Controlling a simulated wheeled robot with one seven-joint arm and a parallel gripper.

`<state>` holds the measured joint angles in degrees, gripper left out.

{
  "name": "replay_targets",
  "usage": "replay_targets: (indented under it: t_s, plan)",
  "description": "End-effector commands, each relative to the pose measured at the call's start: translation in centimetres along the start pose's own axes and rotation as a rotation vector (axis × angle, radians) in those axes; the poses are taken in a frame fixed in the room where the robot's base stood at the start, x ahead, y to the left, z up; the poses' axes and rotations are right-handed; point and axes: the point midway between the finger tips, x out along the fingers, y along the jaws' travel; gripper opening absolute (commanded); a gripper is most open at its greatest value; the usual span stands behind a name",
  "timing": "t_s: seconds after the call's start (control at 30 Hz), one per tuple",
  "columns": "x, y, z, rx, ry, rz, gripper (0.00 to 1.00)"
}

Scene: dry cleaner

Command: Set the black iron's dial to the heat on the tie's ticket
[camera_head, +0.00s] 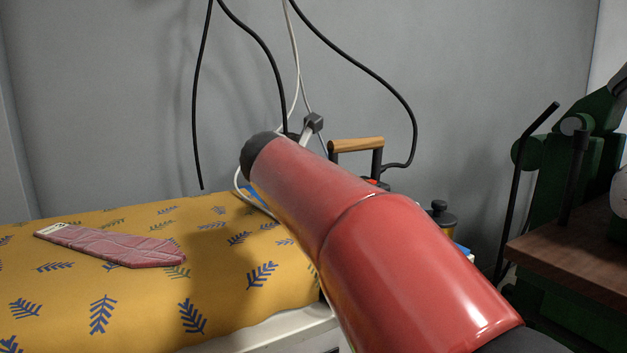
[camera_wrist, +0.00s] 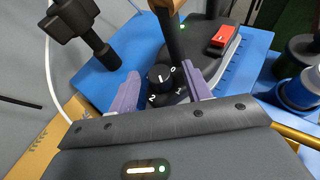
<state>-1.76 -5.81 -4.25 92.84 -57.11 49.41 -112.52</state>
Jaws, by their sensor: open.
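In the wrist view my gripper (camera_wrist: 170,76) is open, its two purple fingers on either side of a round black dial (camera_wrist: 160,78) with a pale pointer line. I cannot tell whether they touch it. Marks 0, 1 and 2 show around the dial; the pointer points roughly up, near 0, its exact setting unclear. The dial sits on the black iron (camera_wrist: 200,60), whose wooden handle (camera_head: 356,145) shows behind my red arm in the head view. A pink tie (camera_head: 115,246) lies at left, with a small pale ticket (camera_head: 55,228) at its far end, unreadable. My gripper is hidden in the head view.
The tie lies on a yellow leaf-patterned board (camera_head: 225,265). Cables hang behind. A green machine (camera_head: 590,150) stands right.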

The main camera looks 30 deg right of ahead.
Motion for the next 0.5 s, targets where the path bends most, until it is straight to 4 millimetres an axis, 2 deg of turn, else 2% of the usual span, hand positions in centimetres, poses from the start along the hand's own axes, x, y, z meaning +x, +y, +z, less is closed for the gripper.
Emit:
replay_targets:
  t_s: [0.1,0.4,0.5]
  plan:
    - [-0.03,0.00,0.01,0.000,0.000,0.000,0.46]
    - [-0.06,0.01,0.02,0.000,0.000,0.001,0.07]
    - [-0.06,0.03,0.02,0.000,0.000,0.000,0.04]
